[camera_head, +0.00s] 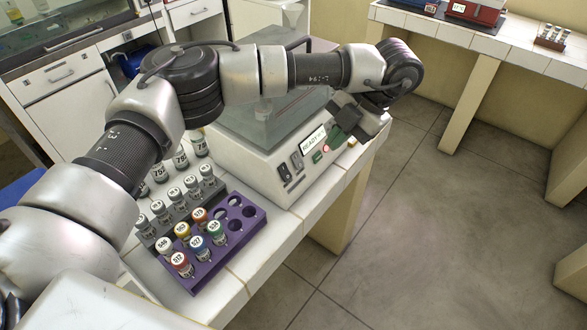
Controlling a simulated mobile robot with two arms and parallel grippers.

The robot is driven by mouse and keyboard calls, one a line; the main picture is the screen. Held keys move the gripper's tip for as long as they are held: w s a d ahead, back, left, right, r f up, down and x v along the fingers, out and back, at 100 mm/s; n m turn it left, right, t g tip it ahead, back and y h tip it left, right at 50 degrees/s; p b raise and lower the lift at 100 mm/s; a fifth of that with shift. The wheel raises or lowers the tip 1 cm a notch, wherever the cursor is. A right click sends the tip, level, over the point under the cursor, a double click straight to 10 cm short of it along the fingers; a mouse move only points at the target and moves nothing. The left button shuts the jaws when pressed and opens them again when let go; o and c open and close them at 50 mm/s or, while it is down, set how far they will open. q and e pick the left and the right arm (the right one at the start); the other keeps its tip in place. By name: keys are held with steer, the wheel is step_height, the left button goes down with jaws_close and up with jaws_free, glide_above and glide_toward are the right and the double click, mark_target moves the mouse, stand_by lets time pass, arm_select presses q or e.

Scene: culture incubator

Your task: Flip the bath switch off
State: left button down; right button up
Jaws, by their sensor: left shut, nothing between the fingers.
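The bath (262,165) is a white-cased unit with a clear tank on top, standing on the tiled bench. Its sloped front panel carries two dark rocker switches (285,172), a label reading READY (313,141) and small green and red round spots (318,157). I cannot tell which way the rockers are tipped. My left arm reaches across above the bath. My left gripper (334,146) is shut and empty, its tips close to the right part of the panel, right of the rockers. I cannot tell whether it touches the panel. My right gripper is out of view.
A purple rack (202,270) with several coloured-cap vials and a grey rack (152,236) of vials stand left of the bath. The bench's front edge (275,254) runs below them. Another bench (490,42) with devices is at the upper right, with open floor between.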

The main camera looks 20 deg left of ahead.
arm_select(q)
glide_toward(287, 180)
steer(key=s+d, duration=0.2)
steer(key=a+f, duration=0.1)
steer(key=f, duration=0.1)
steer(key=a+f+p, duration=0.1)
steer(key=a, duration=0.1)
steer(key=a+f, duration=0.1)
steer(key=f, duration=0.1)
steer(key=shift+w+a+f+p, duration=0.3)
steer(key=shift+w+a+f, duration=0.05)
steer(key=shift+w+a, duration=0.05)
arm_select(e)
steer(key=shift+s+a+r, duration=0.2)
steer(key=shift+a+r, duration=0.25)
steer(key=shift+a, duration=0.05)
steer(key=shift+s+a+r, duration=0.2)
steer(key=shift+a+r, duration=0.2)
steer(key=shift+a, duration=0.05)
